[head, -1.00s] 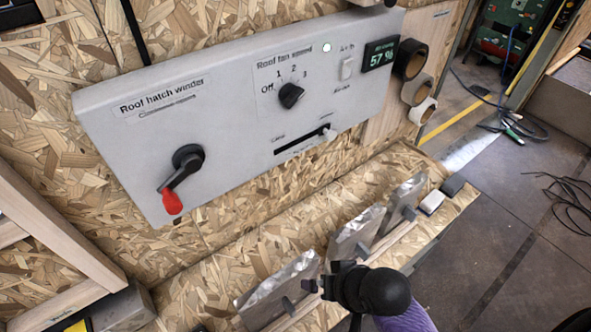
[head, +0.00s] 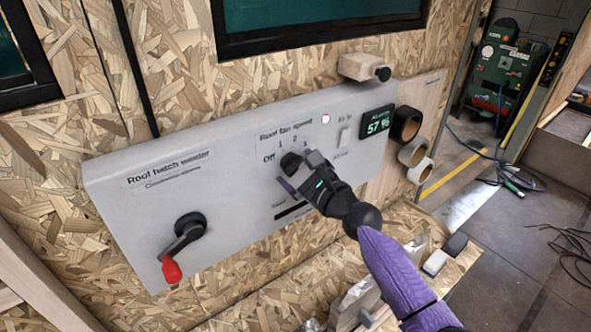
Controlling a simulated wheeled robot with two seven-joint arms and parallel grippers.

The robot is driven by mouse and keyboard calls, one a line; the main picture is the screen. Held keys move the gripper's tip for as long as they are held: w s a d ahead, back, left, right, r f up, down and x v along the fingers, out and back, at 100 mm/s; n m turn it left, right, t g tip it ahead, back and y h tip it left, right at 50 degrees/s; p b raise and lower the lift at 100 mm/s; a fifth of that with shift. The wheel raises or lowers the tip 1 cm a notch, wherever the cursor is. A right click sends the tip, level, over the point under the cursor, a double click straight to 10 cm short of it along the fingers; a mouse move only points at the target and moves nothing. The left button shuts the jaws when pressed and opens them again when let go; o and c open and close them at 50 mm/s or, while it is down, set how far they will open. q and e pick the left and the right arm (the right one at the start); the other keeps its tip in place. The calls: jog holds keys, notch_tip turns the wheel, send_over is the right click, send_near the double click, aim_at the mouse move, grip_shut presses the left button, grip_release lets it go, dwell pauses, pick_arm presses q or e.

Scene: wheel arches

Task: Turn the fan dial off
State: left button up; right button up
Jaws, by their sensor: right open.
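The fan dial (head: 290,163) is a small black knob on the grey wall panel (head: 150,232), under the label "Roof fan speed". The marks Off, 1, 2 and 3 stand around it. My right gripper (head: 297,171) is open in front of the dial, with one finger at its upper right and the other at its lower left. I cannot tell whether the fingers touch the dial. The dial's pointer is partly hidden, so its setting is unclear. My left gripper is not in view.
A roof hatch crank (head: 185,235) with a red handle is at the panel's lower left. A slider slot (head: 290,210) lies just below the gripper. A small switch (head: 343,138) and a lit display (head: 377,121) are to the right. Tape rolls (head: 405,124) hang beyond.

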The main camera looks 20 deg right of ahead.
jog(key=shift+w+a, duration=0.25)
jog(key=shift+w, duration=0.35)
jog(key=c, duration=1.2)
